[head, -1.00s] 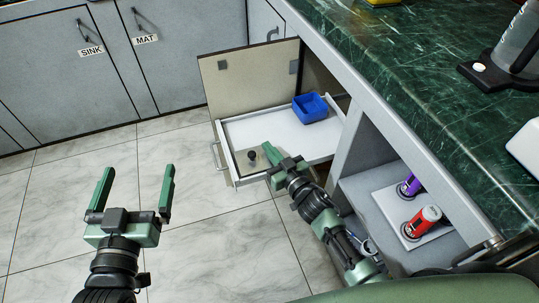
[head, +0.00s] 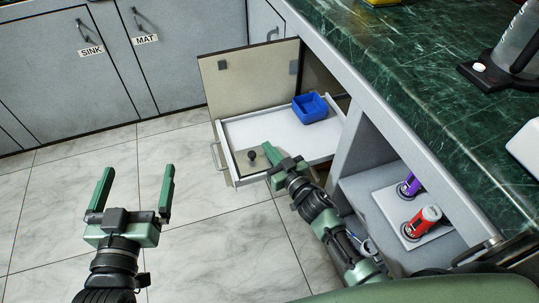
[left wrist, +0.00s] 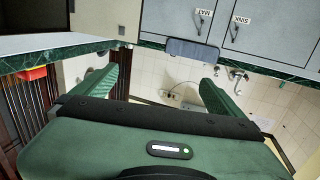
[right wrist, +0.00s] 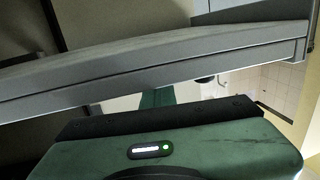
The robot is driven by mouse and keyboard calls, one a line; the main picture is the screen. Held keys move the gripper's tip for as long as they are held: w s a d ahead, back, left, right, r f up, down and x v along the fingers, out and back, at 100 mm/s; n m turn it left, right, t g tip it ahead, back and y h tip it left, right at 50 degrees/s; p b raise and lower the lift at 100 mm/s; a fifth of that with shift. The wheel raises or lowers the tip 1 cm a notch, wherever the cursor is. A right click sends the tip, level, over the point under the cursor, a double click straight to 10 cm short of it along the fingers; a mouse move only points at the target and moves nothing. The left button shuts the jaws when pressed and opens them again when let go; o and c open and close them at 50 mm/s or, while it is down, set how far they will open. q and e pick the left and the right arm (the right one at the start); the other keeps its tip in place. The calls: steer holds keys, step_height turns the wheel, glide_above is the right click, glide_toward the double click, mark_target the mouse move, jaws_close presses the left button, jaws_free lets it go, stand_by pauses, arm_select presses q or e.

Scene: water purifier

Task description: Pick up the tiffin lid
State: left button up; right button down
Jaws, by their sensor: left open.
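A small dark knob (head: 252,155) stands up from a beige flat square at the front left of the open white drawer (head: 250,128); it looks like the tiffin lid, but its edges are hard to make out. My right gripper (head: 267,149) is over the drawer's front edge, just right of the knob and apart from it. Its fingers look together and empty; one green shape shows mid-picture in the right wrist view (right wrist: 157,97). My left gripper (head: 138,168) is open and empty above the floor, left of the drawer.
A blue square container (head: 311,108) sits at the back right of the drawer. The open cabinet door (head: 235,85) stands behind it. An open shelf (head: 360,190) holds a red canister (head: 422,220) and a purple one (head: 409,186). A green counter (head: 430,80) is above. Floor at left is clear.

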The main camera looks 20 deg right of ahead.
steer(key=c, duration=1.1)
jaws_free()
steer(key=shift+c, duration=0.2)
steer(key=shift+s, duration=0.1)
